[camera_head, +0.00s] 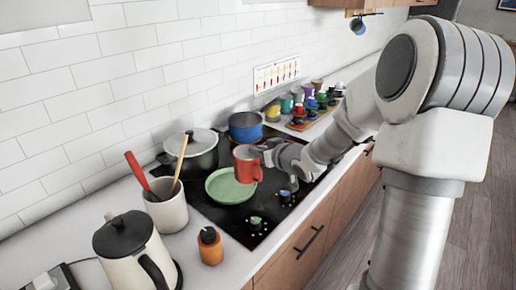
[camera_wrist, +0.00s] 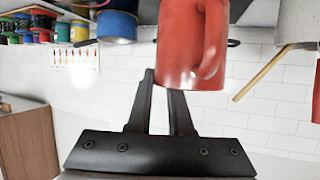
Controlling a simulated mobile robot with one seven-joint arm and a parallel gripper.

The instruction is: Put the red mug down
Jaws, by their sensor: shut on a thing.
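The red mug (camera_head: 245,167) is upright in the head view, over the cooktop's middle. It overlaps the back right of a green plate (camera_head: 228,190) there; I cannot tell the gap below it. My gripper (camera_head: 265,157) reaches in from the right and is shut on the mug. In the wrist view, which looks upside down, the red mug (camera_wrist: 188,45) fills the upper middle, its handle towards the right. The two dark fingers of my gripper (camera_wrist: 164,85) reach up to it; their hold is partly hidden.
On the black cooktop (camera_head: 236,226) stand a lidded pot (camera_head: 200,150) and a blue pot (camera_head: 245,128). A utensil crock (camera_head: 168,210), an orange-brown bottle (camera_head: 210,247) and a kettle (camera_head: 133,250) stand at the near left. Several colourful cups (camera_head: 298,108) stand at the back.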

